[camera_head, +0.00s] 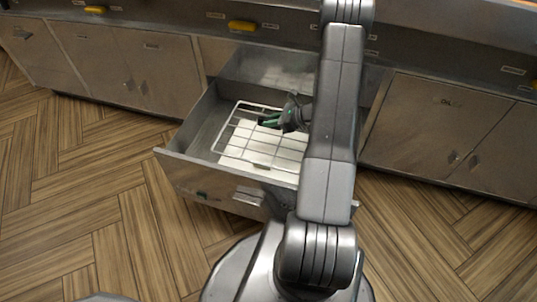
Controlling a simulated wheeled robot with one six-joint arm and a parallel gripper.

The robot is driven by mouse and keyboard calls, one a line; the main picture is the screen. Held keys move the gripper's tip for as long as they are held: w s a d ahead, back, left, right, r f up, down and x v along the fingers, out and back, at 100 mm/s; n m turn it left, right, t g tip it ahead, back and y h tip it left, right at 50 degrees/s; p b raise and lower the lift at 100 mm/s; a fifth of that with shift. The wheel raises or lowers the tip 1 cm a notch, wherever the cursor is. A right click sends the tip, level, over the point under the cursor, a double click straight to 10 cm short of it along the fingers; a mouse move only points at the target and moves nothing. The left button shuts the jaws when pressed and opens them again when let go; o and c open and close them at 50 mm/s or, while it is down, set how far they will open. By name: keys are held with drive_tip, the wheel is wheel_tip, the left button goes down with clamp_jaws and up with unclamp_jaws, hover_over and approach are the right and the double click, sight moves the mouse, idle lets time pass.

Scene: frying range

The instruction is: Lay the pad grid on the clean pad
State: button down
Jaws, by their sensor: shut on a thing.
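The pad grid (230,137), a pale wire rack, is at the open drawer, over the white pad (236,150). I cannot tell whether the grid touches the pad or hangs just above it. My gripper (268,121), with green on its fingers, is at the grid's upper middle part and shut on it. My arm hides the right side of the grid, the pad and the drawer.
The metal drawer (170,157) stands pulled out, its front wall and left wall around the pad. Closed cabinets (430,125) line both sides. Yellow handles (241,25) sit on the range front above. The wooden floor (85,195) at left is clear.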

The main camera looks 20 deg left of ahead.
sight(303, 135)
wheel_tip(303, 135, down, 10)
drive_tip(key=b, duration=0.3)
drive_tip(key=c, duration=1.4)
unclamp_jaws()
drive_tip(key=shift+f, duration=0.15)
drive_tip(key=shift+o, duration=0.2)
drive_tip(key=shift+d+r, duration=0.15)
drive_tip(key=shift+r, duration=0.05)
drive_tip(key=p+v, duration=0.2)
drive_tip(key=v, duration=0.9)
drive_tip(key=shift+d+r+p, duration=0.15)
drive_tip(key=shift+d+p, duration=0.2)
